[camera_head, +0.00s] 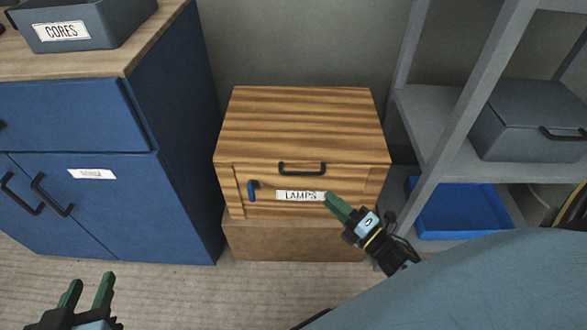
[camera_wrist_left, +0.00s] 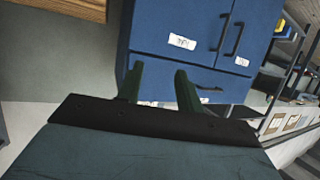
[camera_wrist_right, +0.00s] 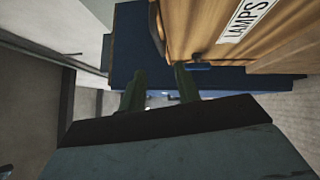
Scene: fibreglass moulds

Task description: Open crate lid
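A wooden crate (camera_head: 300,125) with a striped lid stands shut in the middle of the head view. A black handle (camera_head: 302,169) sits at the lid's front edge. A blue latch (camera_head: 252,190) is on the crate's front, left of the LAMPS label (camera_head: 299,196). My right gripper (camera_head: 337,206) is in front of the crate, by the label's right end. In the right wrist view its fingers (camera_wrist_right: 158,85) stand apart with nothing between them, near the crate front (camera_wrist_right: 210,25). My left gripper (camera_head: 88,290) is open and empty at the lower left, away from the crate.
The crate rests on a brown box (camera_head: 290,241). A blue cabinet (camera_head: 75,115) stands close on the left, with a CORES bin (camera_head: 85,28) on top. A grey shelf (camera_head: 440,125) on the right holds a grey box (camera_head: 530,115) and a blue tray (camera_head: 465,222). Floor is clear front left.

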